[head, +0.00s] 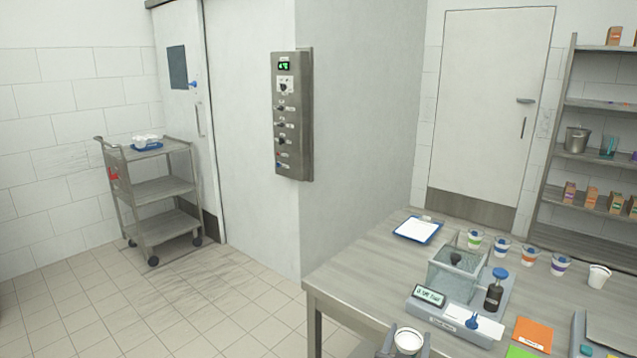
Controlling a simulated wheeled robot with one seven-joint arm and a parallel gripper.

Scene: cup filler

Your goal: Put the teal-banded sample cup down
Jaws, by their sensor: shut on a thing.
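My gripper (407,350) shows at the bottom edge of the head view, in front of the table's near edge. Its two grey fingers are shut on a white cup (408,340), one on each side. The cup looks upright, seen from above with its open rim up. Its band is out of sight, so I cannot tell its colour. The grey table (350,285) fills the lower right. I cannot tell how high the cup is above the table's level.
A balance with a clear box (452,281) and a blue-capped bottle (494,292) stand beyond the gripper. Several cups, including a purple-banded one (560,264), line the back. An orange card (533,334) lies right. Bare tabletop lies left of the balance.

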